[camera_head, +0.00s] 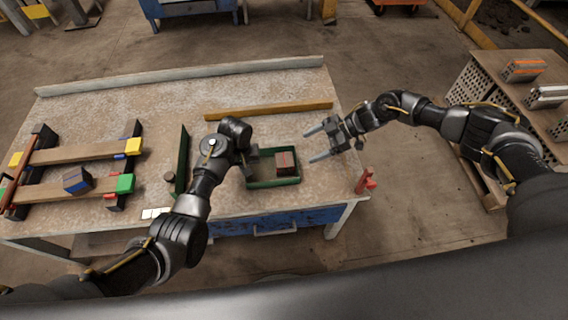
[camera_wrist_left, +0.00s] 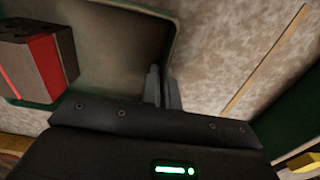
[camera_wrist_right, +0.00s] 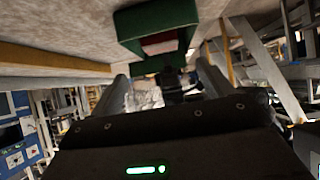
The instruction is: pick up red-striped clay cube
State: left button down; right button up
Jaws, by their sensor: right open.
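The red-striped clay cube (camera_head: 287,163) is brown with red on it and sits in the right part of a green tray (camera_head: 262,184) on the table. The left wrist view shows the cube (camera_wrist_left: 42,62) at its left edge. The right wrist view shows part of it (camera_wrist_right: 160,45) inside the tray. My right gripper (camera_head: 310,146) is open and empty, to the right of the tray, its fingers pointing toward it. My left gripper (camera_wrist_left: 163,88) has its fingers together with nothing between them, at the tray's left side, apart from the cube.
A blue-striped cube (camera_head: 77,180) rests on a wooden rail rack at the left. A yellow-brown bar (camera_head: 268,111) lies behind the tray, and a green plate (camera_head: 182,160) stands left of it. A red object (camera_head: 366,181) is at the table's right corner.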

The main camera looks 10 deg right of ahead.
aim_at(287, 159)
jog(key=x, duration=0.5)
jog(key=shift+a+f, duration=0.15)
jog(key=shift+a, duration=0.15)
jog(key=shift+f+x, duration=0.2)
jog(key=shift+x, duration=2.85)
jog(key=shift+s+d, duration=0.15)
jog(key=c, duration=1.1)
jog(key=shift+o, duration=0.2)
jog(key=shift+r, duration=5.05)
pick_arm(q)
jog(key=c, duration=1.6)
grip_release()
jog(key=shift+r, duration=0.1)
notch_tip(287, 159, up, 12)
jog(key=shift+f, duration=0.1)
